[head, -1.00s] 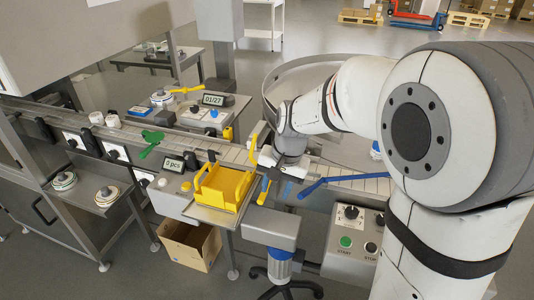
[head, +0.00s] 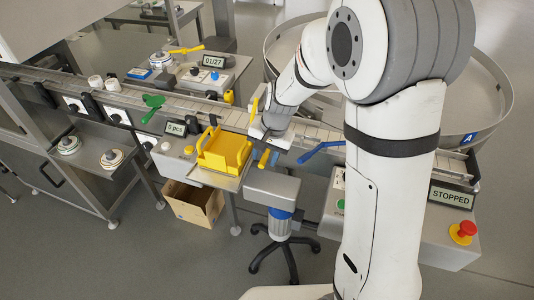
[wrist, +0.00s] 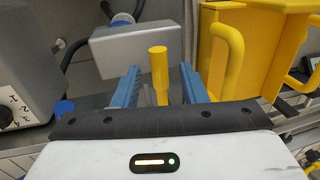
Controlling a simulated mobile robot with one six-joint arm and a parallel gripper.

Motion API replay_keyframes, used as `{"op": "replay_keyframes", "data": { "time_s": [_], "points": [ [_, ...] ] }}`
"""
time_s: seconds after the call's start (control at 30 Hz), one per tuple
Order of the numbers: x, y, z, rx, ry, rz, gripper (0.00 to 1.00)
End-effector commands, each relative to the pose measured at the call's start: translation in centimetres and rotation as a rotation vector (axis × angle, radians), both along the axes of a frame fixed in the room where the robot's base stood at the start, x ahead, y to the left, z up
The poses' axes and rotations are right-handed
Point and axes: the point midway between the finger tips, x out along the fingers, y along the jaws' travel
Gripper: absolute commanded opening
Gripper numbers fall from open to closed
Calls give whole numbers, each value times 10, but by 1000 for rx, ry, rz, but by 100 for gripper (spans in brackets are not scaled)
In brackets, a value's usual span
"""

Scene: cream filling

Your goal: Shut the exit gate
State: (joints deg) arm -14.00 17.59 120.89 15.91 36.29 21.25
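A yellow lever stands at the conveyor beside my gripper; its upright bar (head: 254,108) is on the far side and its round handle end (head: 264,158) on the near side. Which part is the exit gate is not labelled. My gripper (wrist: 160,76) is open, with a blue finger on either side of the yellow handle (wrist: 158,66) in the wrist view. Gaps show on both sides of the handle. In the head view the gripper hand (head: 277,122) is over the conveyor, and its fingers are mostly hidden.
A yellow bin (head: 225,152) stands just left of the handle. A blue lever (head: 318,151) is to the right and a green lever (head: 152,103) further left along the conveyor (head: 232,117). A grey box (head: 271,187) is below. A display reads STOPPED (head: 452,197).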

Motion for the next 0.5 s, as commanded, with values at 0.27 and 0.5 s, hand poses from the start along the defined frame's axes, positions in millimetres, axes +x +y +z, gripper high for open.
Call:
{"op": "replay_keyframes", "data": {
  "time_s": [0.27,0.5],
  "points": [
    [0,0,0,0,0,-1,30],
    [0,-1,0,0,0,-1,10]
  ]
}}
